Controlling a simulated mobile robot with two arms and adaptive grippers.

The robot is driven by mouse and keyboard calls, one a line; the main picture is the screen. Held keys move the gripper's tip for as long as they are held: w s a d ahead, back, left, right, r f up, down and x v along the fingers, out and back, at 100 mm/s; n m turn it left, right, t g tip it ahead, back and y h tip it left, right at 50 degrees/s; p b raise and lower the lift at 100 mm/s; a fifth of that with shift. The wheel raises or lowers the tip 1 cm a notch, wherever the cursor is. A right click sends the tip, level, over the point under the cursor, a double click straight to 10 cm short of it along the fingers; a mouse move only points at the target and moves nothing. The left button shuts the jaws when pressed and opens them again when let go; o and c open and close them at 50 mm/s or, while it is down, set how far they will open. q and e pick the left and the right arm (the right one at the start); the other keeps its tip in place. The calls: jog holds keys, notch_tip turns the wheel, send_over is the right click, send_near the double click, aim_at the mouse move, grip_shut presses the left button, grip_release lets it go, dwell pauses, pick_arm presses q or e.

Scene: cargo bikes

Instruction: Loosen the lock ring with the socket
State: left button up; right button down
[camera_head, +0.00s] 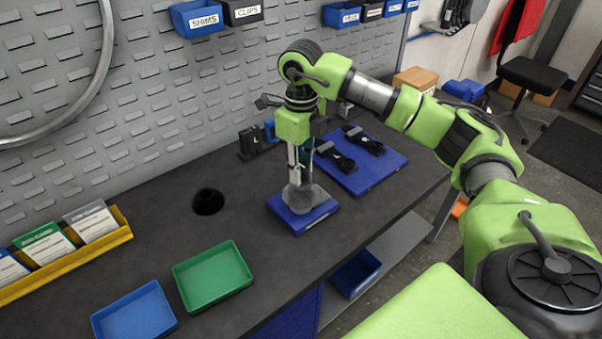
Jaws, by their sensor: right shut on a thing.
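My right arm comes in from the right and reaches down over the dark bench. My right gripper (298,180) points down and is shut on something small. The fingers mostly hide what they hold, so I cannot make out the socket's shape. Just below the fingertips a grey rounded piece (308,199) stands on a blue base block (304,218). The fingertips overlap its top, and I cannot tell contact from a small gap. The lock ring cannot be told apart at this size. My left gripper is not in view.
A blue mat (378,178) with black parts (363,141) lies behind, to the right. A green tray (213,277), a blue tray (135,315) and a yellow card rack (118,238) are at front left. A round dark hole (208,201) is in the bench. Bins hang on the pegboard.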

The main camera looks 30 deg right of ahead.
jog(key=n, duration=0.3)
jog(key=shift+s+f+b, duration=0.15)
jog(key=shift+f+b, duration=0.15)
jog(key=shift+b, duration=0.05)
jog(key=n, duration=0.3)
jog(key=shift+n+b, duration=0.3)
jog(key=shift+n, duration=0.1)
jog(key=shift+r, duration=0.3)
jog(key=shift+r+p, duration=0.35)
jog(key=shift+p, duration=0.05)
jog(key=shift+r+p, duration=0.3)
jog(key=shift+r, duration=0.25)
